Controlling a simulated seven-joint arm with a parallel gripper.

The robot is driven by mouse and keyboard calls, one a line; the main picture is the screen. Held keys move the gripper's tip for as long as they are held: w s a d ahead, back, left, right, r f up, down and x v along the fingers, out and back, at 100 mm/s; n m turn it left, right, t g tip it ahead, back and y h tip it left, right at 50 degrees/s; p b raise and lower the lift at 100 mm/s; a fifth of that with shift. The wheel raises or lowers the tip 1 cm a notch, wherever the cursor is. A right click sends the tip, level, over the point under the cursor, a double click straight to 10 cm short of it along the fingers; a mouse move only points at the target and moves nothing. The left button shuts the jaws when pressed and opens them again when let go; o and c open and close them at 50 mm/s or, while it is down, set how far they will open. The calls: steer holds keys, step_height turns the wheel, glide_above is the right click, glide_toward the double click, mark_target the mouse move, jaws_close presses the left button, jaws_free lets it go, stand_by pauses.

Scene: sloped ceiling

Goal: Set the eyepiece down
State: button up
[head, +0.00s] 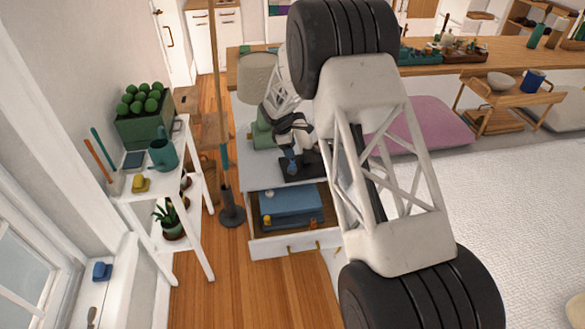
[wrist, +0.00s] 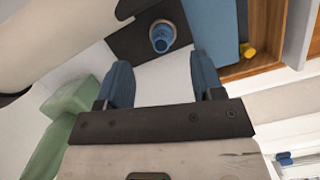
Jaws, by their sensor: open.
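The eyepiece, a small blue ribbed cylinder with a darker end (wrist: 162,37), is on a black mat (wrist: 127,42) in the wrist view. The mat (head: 300,170) also shows in the head view, on top of a white cabinet (head: 262,172). My gripper (wrist: 160,62) is open, with its two blue fingers apart. The eyepiece lies just beyond the fingertips in the picture, between their lines, and neither finger visibly touches it. In the head view my gripper (head: 291,160) is small over the mat, and I cannot tell the eyepiece from the fingers there.
An open drawer (head: 320,242) under the cabinet top holds a blue box (head: 290,207) and a small yellow thing (head: 267,220). A green object (wrist: 65,125) lies left of my gripper. A white plant shelf (head: 150,190) stands at left, a dark-based pole (head: 231,212) between.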

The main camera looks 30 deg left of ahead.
mark_target(292, 160)
steer(key=shift+s+a+f, duration=0.15)
steer(key=shift+a+f, duration=0.3)
steer(key=shift+a, duration=0.05)
steer(key=shift+x, duration=1.3)
steer(key=shift+d, duration=0.1)
steer(key=shift+x, duration=2.55)
steer(key=shift+d, duration=0.15)
steer(key=c, duration=1)
steer(key=shift+c, duration=0.3)
steer(key=shift+r, duration=0.1)
